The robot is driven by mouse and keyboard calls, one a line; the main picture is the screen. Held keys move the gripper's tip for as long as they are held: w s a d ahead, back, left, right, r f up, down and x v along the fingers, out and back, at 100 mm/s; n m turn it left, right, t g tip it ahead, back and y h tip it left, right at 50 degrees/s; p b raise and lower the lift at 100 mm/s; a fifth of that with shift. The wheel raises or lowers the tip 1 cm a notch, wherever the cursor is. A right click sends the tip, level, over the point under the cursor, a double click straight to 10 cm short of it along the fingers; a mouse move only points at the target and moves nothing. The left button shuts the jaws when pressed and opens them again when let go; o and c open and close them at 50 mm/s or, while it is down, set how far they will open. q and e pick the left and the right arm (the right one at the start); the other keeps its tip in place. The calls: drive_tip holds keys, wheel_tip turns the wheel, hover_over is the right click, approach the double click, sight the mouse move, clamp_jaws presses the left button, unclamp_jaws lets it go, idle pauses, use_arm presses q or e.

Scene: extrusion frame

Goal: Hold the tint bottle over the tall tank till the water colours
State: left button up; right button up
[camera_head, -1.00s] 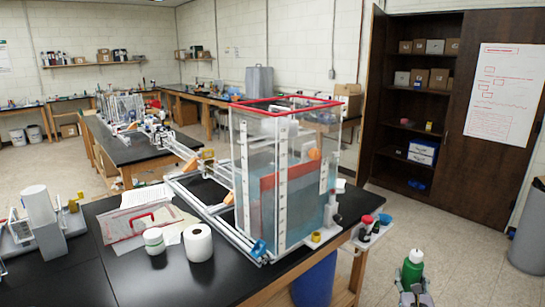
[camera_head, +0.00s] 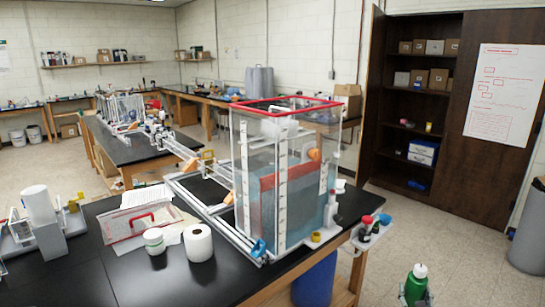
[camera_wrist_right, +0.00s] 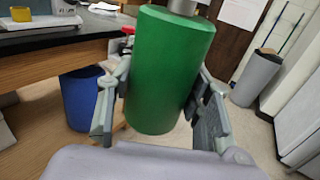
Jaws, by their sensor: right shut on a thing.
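The tall tank (camera_head: 268,180) stands at the right part of the black bench, with clear walls, a red rim and bluish water in its lower part. A red panel shows in or behind the water. The green bottle with a white cap (camera_head: 416,286) is at the bottom right of the head view, off the bench and well below the tank's rim. My right gripper (camera_head: 416,297) is shut on it; in the right wrist view the fingers (camera_wrist_right: 160,105) stand on both sides of the green bottle (camera_wrist_right: 165,70). My left gripper does not show.
A paper roll (camera_head: 199,243) and a white jar (camera_head: 154,241) are on the bench (camera_head: 130,275). A blue bin (camera_head: 315,280) is below. Open floor lies right.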

drive_tip(key=s+a+r+n+y, duration=0.1)
drive_tip(key=s+a+n+y, duration=0.25)
drive_tip(key=s+a, duration=1.4)
drive_tip(key=s+a+r+y, duration=0.1)
drive_tip(key=s+a+r, duration=0.2)
drive_tip(key=s+r, duration=0.45)
drive_tip(key=s+a+r+y, duration=0.1)
drive_tip(key=s+a+r, duration=0.2)
drive_tip(key=s+r, duration=0.4)
use_arm(q)
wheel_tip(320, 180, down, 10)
drive_tip(key=b, duration=1)
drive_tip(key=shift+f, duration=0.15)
use_arm(e)
wheel_tip(320, 180, down, 11)
drive_tip(key=shift+s+t, duration=0.3)
drive_tip(key=shift+s, duration=0.1)
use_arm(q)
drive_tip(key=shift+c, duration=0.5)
use_arm(e)
drive_tip(key=shift+d+h, duration=0.1)
drive_tip(key=shift+h, duration=0.15)
